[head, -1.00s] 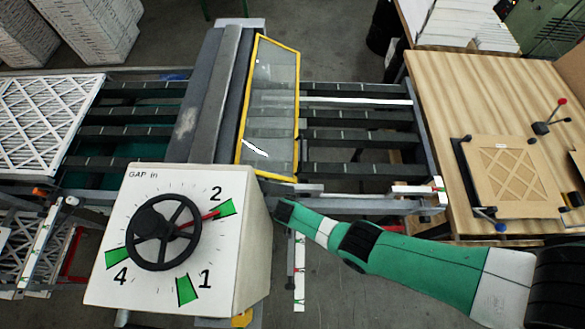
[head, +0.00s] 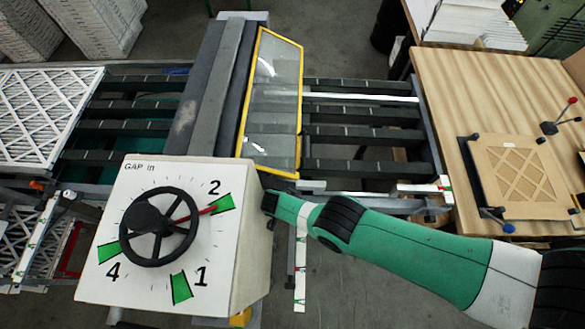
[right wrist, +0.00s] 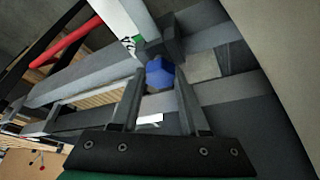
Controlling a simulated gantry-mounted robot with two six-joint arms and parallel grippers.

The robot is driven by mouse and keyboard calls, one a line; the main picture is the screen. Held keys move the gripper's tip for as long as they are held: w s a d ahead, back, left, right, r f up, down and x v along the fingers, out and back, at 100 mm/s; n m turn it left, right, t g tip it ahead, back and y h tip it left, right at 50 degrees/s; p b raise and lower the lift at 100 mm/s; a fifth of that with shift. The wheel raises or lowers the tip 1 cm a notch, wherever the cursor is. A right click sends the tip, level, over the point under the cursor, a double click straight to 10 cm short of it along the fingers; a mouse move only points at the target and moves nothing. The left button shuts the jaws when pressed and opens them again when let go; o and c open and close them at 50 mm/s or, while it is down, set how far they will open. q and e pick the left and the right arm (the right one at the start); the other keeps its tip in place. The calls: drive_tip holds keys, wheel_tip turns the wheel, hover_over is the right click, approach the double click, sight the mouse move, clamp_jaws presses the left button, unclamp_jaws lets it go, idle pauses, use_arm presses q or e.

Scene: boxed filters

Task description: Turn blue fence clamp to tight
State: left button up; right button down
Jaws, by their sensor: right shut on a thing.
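The blue clamp knob (right wrist: 160,72) shows in the right wrist view, beside grey metal rails. My right gripper (right wrist: 160,88) has its two dark fingers on either side of the knob and is shut on it. In the head view my right arm reaches in from the right, and its far end stops behind the white gauge box, so the gripper and knob are hidden there. The knob's turn position cannot be read. My left gripper is in neither view.
The white gauge box (head: 235,265) with a black handwheel (head: 160,227) stands close left of my right arm. A yellow-framed clear guard (head: 299,100) and conveyor rails lie beyond. A wooden table (head: 450,110) is at right. A red bar (right wrist: 65,42) shows in the right wrist view.

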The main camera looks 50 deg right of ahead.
drive_tip(key=shift+c, duration=2)
unclamp_jaws()
